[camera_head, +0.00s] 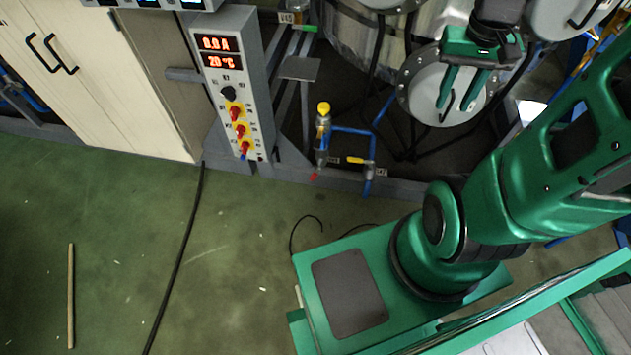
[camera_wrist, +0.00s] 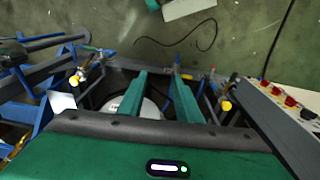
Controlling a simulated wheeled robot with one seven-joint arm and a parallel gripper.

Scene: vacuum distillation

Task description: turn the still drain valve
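A pipe fitting with a yellow knob (camera_head: 324,108) stands upright right of the control panel. Beside it, blue piping carries a small valve with a yellow lever (camera_head: 355,160), lying about level. I cannot read the tags, so I cannot tell which is the still drain valve. My gripper (camera_head: 459,98) is up and to the right of both, in front of a round steel vessel end. In the wrist view my gripper (camera_wrist: 160,82) has its two green fingers apart with nothing between them. A yellow knob (camera_wrist: 226,106) shows right of the fingers, not touching them.
The control panel (camera_head: 228,80) with red switches stands left of the valves. A cream cabinet (camera_head: 90,70) is further left. Large steel vessels (camera_head: 445,90) and dark hoses crowd the upper right. A black cable (camera_head: 183,250) crosses the open green floor.

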